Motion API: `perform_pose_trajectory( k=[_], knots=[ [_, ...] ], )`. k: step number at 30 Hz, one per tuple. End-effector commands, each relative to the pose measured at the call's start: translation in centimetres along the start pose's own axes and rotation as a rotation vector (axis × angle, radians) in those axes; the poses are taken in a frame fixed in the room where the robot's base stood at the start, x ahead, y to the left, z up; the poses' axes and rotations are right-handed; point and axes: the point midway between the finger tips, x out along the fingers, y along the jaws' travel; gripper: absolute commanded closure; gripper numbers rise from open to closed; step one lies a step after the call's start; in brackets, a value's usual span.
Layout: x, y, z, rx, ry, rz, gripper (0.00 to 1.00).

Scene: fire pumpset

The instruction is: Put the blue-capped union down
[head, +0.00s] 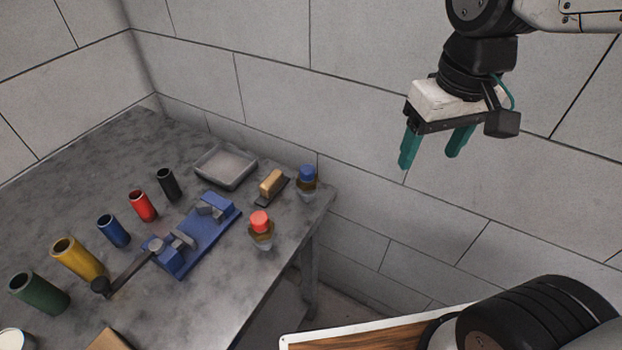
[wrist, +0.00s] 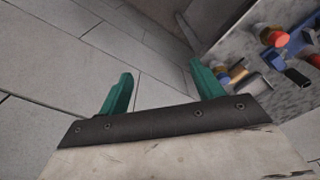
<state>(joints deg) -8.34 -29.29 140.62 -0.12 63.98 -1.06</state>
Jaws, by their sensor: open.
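The blue-capped union (head: 307,182) stands upright on the grey table near its right back edge. It has a blue top and a brass and grey body. In the wrist view a small blue and brass shape near the table edge looks like the same union (wrist: 222,77), partly behind a finger. My gripper (head: 431,160) is open and empty, raised in front of the wall, above and to the right of the table. Its two teal fingers are apart, and they also show in the wrist view (wrist: 160,85). The gripper is clear of the union.
A red-capped union (head: 261,230) stands at the table's right edge. A wooden-handled brush (head: 271,185) and grey tray (head: 226,167) lie left of the blue-capped union. A blue vise (head: 190,238) sits mid-table, with several coloured cylinders (head: 113,230) left of it. Free space surrounds my gripper.

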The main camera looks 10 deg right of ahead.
Motion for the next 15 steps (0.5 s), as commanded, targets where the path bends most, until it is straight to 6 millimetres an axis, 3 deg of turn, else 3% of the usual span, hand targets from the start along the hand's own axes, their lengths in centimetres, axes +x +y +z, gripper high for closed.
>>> perform_pose_trajectory(
  k=[1,6,9,15],
  knots=[
    [1.0,-1.3,-2.1,-0.051,-0.021,-0.004,0.34],
    [4.6,-6.1,-8.2,-0.199,-0.049,-0.013,0.34],
    [7.1,-9.2,-10.8,-0.274,-0.063,-0.016,0.34],
    [10.9,-13.7,-13.4,-0.37,-0.078,-0.019,0.34]
  ],
)
